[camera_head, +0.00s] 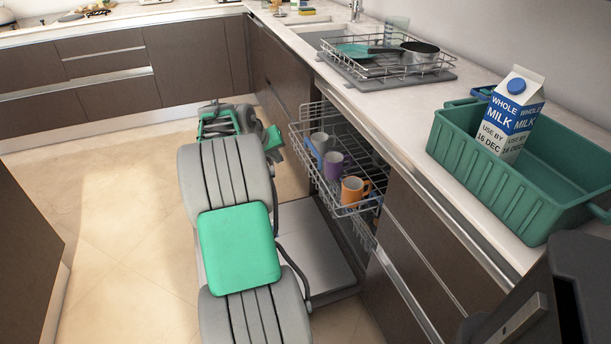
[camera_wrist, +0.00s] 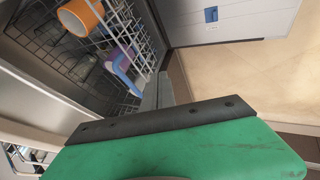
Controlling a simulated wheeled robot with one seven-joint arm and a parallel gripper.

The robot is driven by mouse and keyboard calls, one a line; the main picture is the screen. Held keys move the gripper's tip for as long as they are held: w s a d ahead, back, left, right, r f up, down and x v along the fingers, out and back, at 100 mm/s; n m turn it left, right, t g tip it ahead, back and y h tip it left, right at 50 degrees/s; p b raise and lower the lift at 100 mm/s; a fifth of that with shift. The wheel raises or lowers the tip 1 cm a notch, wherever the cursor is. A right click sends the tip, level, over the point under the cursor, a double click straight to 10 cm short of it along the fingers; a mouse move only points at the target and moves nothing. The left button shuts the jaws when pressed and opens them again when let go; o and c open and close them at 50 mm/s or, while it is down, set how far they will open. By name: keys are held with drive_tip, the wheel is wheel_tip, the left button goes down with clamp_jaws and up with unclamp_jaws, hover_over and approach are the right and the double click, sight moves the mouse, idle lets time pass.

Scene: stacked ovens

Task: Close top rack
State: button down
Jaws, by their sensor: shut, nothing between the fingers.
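The top rack (camera_head: 347,208) is a wire dishwasher rack, pulled out from under the counter. It holds a grey-blue mug (camera_head: 321,146), a purple mug (camera_head: 333,165) and an orange mug (camera_head: 354,191). My gripper (camera_head: 277,157) is at the left, outer side of the rack, near its far end; contact cannot be told. In the wrist view my gripper (camera_wrist: 160,86) has its fingers together and empty, beside the rack wires (camera_wrist: 145,40). The orange mug (camera_wrist: 80,17) and purple mug (camera_wrist: 122,67) show there inside the rack.
The dishwasher door (camera_head: 318,248) lies open below the rack. The counter above holds a drying rack (camera_head: 385,62) with a pan (camera_head: 419,55), and a green crate (camera_head: 470,150) with a milk carton (camera_head: 512,112). Open floor (camera_head: 110,220) lies to the left.

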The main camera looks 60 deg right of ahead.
drive_tip(key=s+d+f+b, duration=0.1)
drive_tip(key=d+f, duration=0.1)
drive_tip(key=d, duration=0.1)
drive_tip(key=s+d+f, duration=0.2)
drive_tip(key=d+f, duration=0.1)
drive_tip(key=d, duration=0.1)
drive_tip(key=s+d+f+b, duration=0.1)
drive_tip(key=d+f, duration=0.2)
drive_tip(key=shift+s+d+f+b, duration=0.2)
drive_tip(key=shift+s+d+b, duration=0.1)
drive_tip(key=shift+s+b, duration=0.1)
